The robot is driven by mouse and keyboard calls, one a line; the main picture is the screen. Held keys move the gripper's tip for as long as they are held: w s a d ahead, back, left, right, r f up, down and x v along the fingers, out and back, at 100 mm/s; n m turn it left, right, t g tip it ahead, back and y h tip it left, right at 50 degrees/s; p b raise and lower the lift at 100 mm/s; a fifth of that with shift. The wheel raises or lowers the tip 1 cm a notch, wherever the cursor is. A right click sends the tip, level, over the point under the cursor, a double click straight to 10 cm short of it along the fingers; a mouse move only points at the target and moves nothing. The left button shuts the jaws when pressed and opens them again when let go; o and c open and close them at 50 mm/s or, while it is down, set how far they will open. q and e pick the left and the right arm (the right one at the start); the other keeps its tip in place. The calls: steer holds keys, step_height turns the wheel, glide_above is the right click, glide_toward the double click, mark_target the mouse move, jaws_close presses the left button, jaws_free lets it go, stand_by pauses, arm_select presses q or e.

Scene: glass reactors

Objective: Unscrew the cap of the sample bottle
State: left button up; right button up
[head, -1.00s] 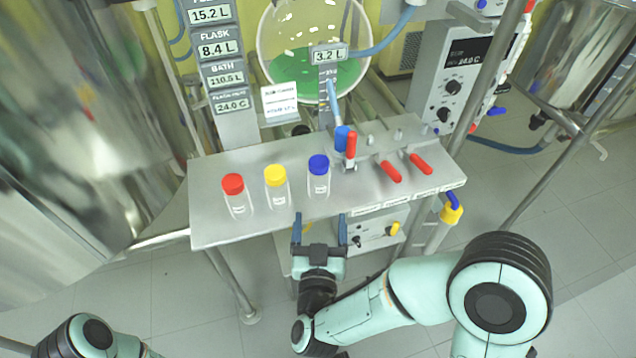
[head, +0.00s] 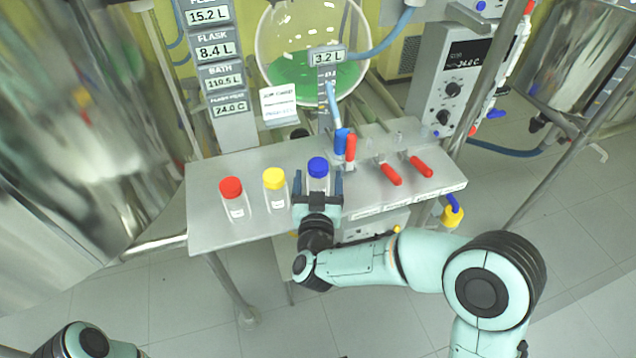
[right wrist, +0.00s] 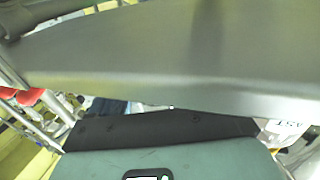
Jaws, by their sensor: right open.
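Three clear bottles with white labels stand upright in a row on the metal shelf (head: 225,165): a red-capped one (head: 233,198), a yellow-capped one (head: 275,190) and a blue-capped one (head: 318,168). My right gripper (head: 318,178) is at the shelf's front edge, its two fingers on either side of the blue-capped bottle's body, below the cap. The jaws are open; whether a finger touches the glass I cannot tell. The gripper hides the bottle's lower part. In the right wrist view a grey surface fills most of the picture and no bottle can be made out. My left gripper is out of view.
Right of the blue-capped bottle stand a blue and red upright valve (head: 351,147) and two red lever handles (head: 391,174). A small white sign (head: 279,106) and a flask with green liquid (head: 300,70) are behind.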

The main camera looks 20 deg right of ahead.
steer(key=c, duration=1.2)
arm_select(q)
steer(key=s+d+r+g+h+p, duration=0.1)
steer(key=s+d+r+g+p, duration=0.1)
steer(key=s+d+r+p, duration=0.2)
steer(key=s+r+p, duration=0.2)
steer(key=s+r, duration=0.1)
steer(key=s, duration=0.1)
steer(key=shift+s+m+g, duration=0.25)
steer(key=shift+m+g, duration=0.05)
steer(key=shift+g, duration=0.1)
arm_select(e)
step_height(320, 180, up, 20)
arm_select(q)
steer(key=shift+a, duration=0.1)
arm_select(e)
steer(key=shift+o, duration=1.2)
steer(key=c, duration=0.5)
steer(key=shift+c, duration=0.2)
